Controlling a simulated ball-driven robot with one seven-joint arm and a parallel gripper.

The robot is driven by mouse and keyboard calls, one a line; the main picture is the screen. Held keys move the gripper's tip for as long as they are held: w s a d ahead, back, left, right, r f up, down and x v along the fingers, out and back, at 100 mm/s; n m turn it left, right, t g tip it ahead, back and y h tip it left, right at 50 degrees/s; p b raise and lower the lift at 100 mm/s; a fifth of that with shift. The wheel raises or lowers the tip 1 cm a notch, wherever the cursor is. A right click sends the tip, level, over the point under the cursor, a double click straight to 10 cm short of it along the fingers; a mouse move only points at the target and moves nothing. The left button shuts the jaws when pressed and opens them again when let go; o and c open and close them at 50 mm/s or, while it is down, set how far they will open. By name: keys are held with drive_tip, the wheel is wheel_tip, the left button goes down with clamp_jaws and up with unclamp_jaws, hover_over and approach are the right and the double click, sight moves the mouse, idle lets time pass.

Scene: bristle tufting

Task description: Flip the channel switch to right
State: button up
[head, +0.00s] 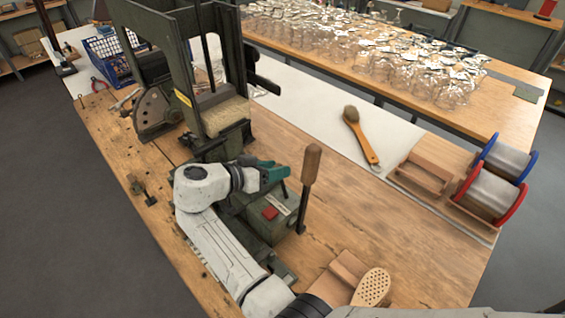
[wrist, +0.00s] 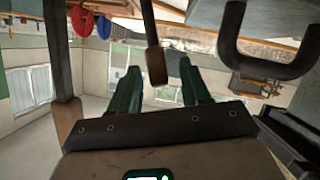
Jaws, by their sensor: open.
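My gripper (head: 284,171) has green fingers and is open, pointing right above the dark green machine base. In the wrist view, the scene appears upside down, and a dark lever with a wooden end (wrist: 156,66) shows in the gap between the open fingers (wrist: 158,92). I cannot tell whether it touches them. A second dark bar with a wooden end (wrist: 69,112) passes left of the fingers. In the head view, a lever with a long wooden handle (head: 311,165) stands near-upright just right of my gripper. No channel switch is clearly labelled, so I cannot tell which lever it is.
A red button (head: 270,212) sits on the machine's box below my gripper. The tall machine frame (head: 182,60) rises behind. A perforated wooden block (head: 371,288) lies in front, a brush (head: 361,136) to the right. A dark curved bracket (wrist: 270,62) is close in the wrist view.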

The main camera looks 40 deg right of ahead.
drive_tip(key=shift+p+x, duration=0.3)
drive_tip(key=shift+x, duration=1.35)
drive_tip(key=shift+s, duration=0.1)
drive_tip(key=shift+c, duration=0.5)
clamp_jaws()
